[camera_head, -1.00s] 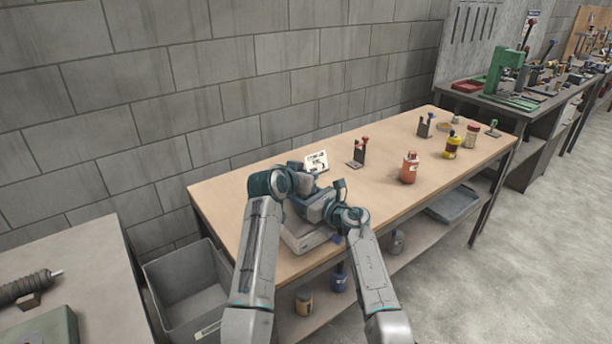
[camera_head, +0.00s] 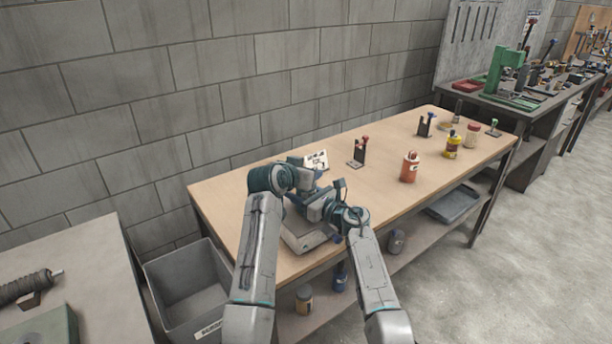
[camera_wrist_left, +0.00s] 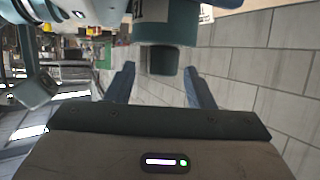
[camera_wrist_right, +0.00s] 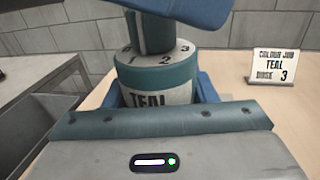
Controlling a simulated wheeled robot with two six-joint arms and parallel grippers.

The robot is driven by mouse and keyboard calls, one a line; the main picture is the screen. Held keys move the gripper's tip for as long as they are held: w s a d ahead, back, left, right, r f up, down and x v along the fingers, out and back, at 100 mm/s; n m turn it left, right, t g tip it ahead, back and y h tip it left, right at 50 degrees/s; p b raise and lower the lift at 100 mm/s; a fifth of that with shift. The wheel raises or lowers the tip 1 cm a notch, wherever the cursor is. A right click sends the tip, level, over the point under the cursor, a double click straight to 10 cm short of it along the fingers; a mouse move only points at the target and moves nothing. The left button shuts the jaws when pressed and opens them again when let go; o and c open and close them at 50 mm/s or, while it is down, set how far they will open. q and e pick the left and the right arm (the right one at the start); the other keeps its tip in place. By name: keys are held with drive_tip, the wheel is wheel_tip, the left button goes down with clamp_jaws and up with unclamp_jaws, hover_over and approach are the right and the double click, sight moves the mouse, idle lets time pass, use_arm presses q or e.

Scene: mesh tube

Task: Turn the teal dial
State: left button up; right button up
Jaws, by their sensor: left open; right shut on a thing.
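The teal dial has a round body (camera_wrist_right: 158,85) with a white TEAL label and a pale top ring (camera_wrist_right: 160,58) numbered 1, 2, 3. A narrower teal knob (camera_wrist_right: 150,32) rises from the ring. My right gripper (camera_wrist_right: 158,92) is shut on the body, one finger on each side. In the left wrist view, the knob (camera_wrist_left: 163,62) stands between the spread fingers of my open left gripper (camera_wrist_left: 160,75), with gaps beside it. A blue finger of my left gripper crosses the top of the right wrist view and hides the upper knob. No pointer mark is readable.
A white card (camera_wrist_right: 275,66) reading TEAL and 3 stands on the wooden bench (camera_head: 260,190). A grey unit (camera_head: 303,238) lies below my grippers. An orange bottle (camera_head: 409,167) and small upright stands are further right. A grey bin (camera_head: 185,280) is left of the bench.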

use_arm(q)
wheel_tip(320, 180, up, 9)
drive_tip(key=shift+f, duration=0.15)
idle(0.4)
drive_tip(key=n, duration=0.1)
drive_tip(key=n+h, duration=0.1)
drive_tip(key=shift+w+a+f+n+h, duration=0.15)
drive_tip(key=shift+a+f+n+h, duration=0.15)
drive_tip(key=shift+n, duration=0.1)
drive_tip(key=s+a+f+n+g+h, duration=0.1)
drive_tip(key=s+a+f+n+h, duration=0.3)
drive_tip(key=n, duration=1)
drive_tip(key=s+a+f+n+h, duration=0.3)
drive_tip(key=a+f+n, duration=0.25)
drive_tip(key=n, duration=0.85)
drive_tip(key=x, duration=0.8)
drive_tip(key=f+x, duration=0.1)
drive_tip(key=x, duration=0.3)
drive_tip(key=shift+s+d, duration=0.25)
drive_tip(key=shift+d, duration=0.05)
